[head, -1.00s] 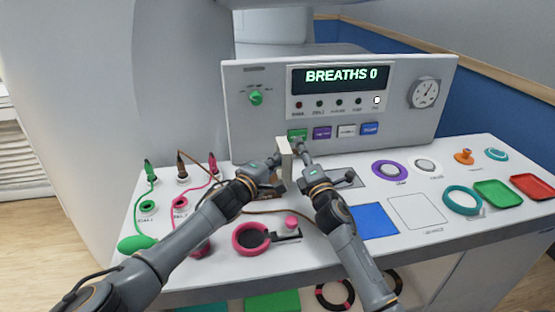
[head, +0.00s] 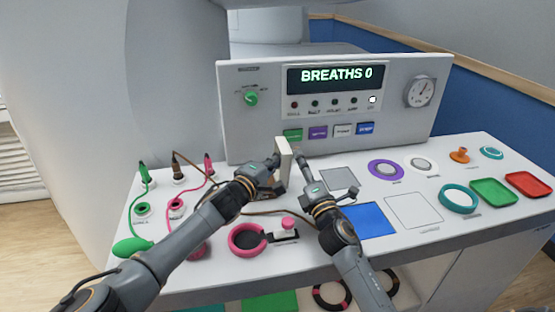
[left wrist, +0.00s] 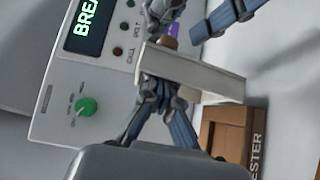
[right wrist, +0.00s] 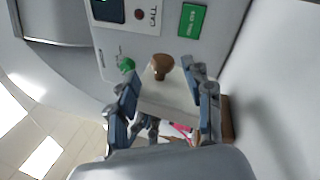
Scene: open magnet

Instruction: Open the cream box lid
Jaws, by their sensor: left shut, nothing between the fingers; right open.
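The cream lid (head: 285,156) stands about upright on edge between my grippers. It shows as a pale slab in the left wrist view (left wrist: 205,74). A brown knob (right wrist: 162,66) sticks out from the lid's face (right wrist: 172,94) in the right wrist view. Below it is a brown wooden box (left wrist: 227,137), mostly hidden by my left arm in the head view. My left gripper (left wrist: 156,88) is shut and empty, its tips close against one side of the lid; contact is unclear. My right gripper (right wrist: 160,82) is open on the knob side, fingers apart around the knob without gripping.
A grey console (head: 236,130) stands behind. Cables with plugs (head: 143,180) are at left. A pink ring (head: 234,248) lies in front. A blue square (head: 372,220), a purple ring (head: 374,171) and green (head: 493,200) and red (head: 527,186) trays are at right.

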